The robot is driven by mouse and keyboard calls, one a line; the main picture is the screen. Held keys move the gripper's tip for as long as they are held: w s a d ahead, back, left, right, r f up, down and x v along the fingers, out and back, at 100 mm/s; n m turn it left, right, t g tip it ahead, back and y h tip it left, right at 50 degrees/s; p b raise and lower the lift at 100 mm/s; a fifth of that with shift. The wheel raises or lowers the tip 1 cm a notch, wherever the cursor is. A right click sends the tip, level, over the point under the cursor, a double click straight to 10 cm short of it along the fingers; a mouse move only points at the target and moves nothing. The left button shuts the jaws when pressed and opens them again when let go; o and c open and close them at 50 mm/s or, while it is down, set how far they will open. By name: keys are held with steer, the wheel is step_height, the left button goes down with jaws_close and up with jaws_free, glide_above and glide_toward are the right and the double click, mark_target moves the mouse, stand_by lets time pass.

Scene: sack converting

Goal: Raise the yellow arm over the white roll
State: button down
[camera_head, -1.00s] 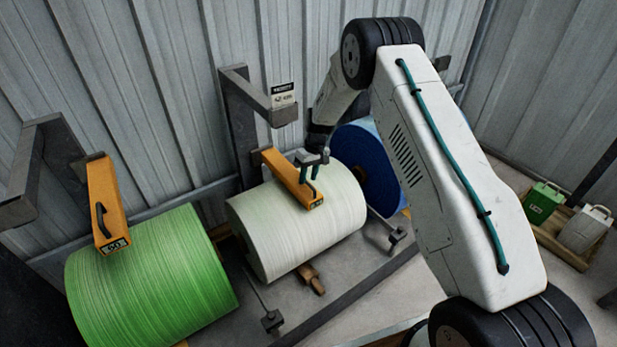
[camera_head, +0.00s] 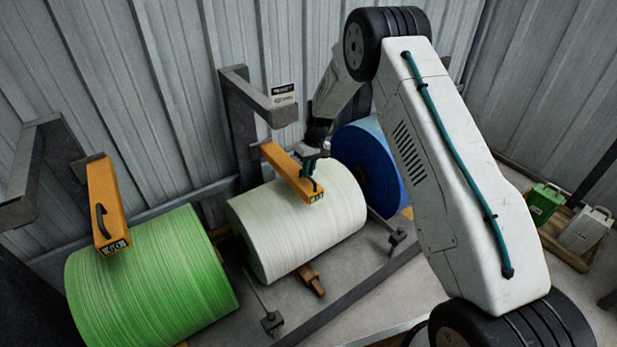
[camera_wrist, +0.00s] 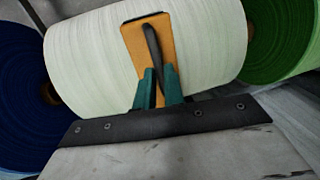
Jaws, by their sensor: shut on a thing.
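The white roll (camera_head: 300,230) lies on its stand in the middle of the head view and fills the middle of the wrist view (camera_wrist: 85,65). The yellow arm (camera_head: 284,166) reaches from a dark post and lies low over the roll's top. Its free end carries a small label and a dark handle (camera_wrist: 153,45). My gripper (camera_head: 309,170) is at that free end from above. In the wrist view its green fingers (camera_wrist: 158,88) are closed on the handle's near part. The fingers partly hide the handle in the head view.
A green roll (camera_head: 150,285) with its own yellow arm (camera_head: 106,205) lies at the left. A blue roll (camera_head: 370,165) lies behind the white one at the right. A dark bracket with a sign (camera_head: 283,97) overhangs near my gripper. Green and white canisters stand at far right.

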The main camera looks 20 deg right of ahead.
step_height(320, 180, up, 18)
steer(key=shift+r, duration=0.15)
steer(key=shift+w, duration=0.1)
steer(key=c, duration=1.5)
jaws_free()
steer(key=shift+r, duration=0.2)
steer(key=shift+f, duration=0.15)
steer(key=r, duration=0.2)
steer(key=d+r, duration=0.1)
steer(key=r, duration=0.4)
steer(key=shift+w+d+r, duration=0.15)
steer(key=shift+d+r, duration=0.1)
steer(key=shift+r, duration=0.1)
